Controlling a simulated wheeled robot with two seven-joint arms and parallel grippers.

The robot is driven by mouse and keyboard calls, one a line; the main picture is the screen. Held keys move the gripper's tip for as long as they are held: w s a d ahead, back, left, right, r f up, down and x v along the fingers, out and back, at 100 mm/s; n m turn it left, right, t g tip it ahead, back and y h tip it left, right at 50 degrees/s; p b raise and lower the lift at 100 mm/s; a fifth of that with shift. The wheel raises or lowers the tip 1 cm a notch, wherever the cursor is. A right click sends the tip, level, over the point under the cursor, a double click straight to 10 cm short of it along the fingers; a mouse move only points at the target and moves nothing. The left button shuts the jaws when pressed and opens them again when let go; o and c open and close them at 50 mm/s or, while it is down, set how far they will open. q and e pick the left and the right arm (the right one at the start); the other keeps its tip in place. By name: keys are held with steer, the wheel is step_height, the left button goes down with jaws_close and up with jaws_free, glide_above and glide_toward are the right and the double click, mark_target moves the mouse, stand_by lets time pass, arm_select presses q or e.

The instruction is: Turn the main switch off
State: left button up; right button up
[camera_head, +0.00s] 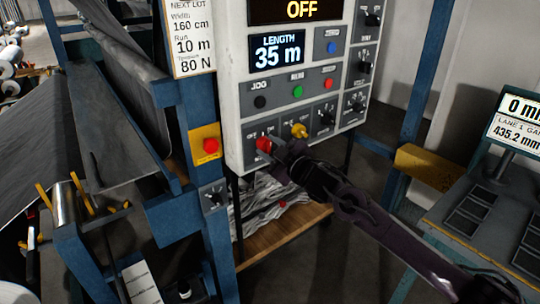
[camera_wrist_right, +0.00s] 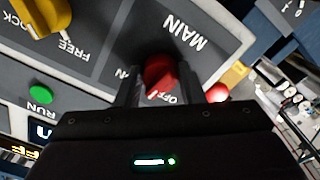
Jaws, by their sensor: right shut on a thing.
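The main switch is a red rotary knob (camera_head: 264,144) at the lower left of the light grey control panel (camera_head: 234,100). In the right wrist view the red knob (camera_wrist_right: 160,74) sits between the two fingers of my right gripper (camera_wrist_right: 158,88), under the printed word MAIN. Its white pointer mark is at the OFF label. My right gripper (camera_head: 272,148) is shut on the knob, and its arm comes in from the lower right. The panel's top display (camera_head: 300,10) reads OFF. My left gripper is in neither view.
A yellow knob (camera_head: 299,131) is close to the right of the main switch. A red button on a yellow plate (camera_head: 206,145) is on the blue post to the left. Blue frame posts and a wooden shelf (camera_head: 285,231) stand below and beside the panel.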

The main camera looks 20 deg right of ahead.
steer(key=n+b, duration=0.5)
steer(key=n, duration=0.1)
steer(key=shift+f+n, duration=0.15)
steer(key=shift+n, duration=0.15)
steer(key=shift+n+b, duration=1.5)
steer(key=shift+n, duration=0.4)
steer(key=o, duration=1)
steer(key=shift+r, duration=0.2)
steer(key=b+v, duration=0.2)
steer(key=v, duration=0.5)
steer(key=shift+s+b, duration=0.3)
steer(key=shift+s, duration=0.1)
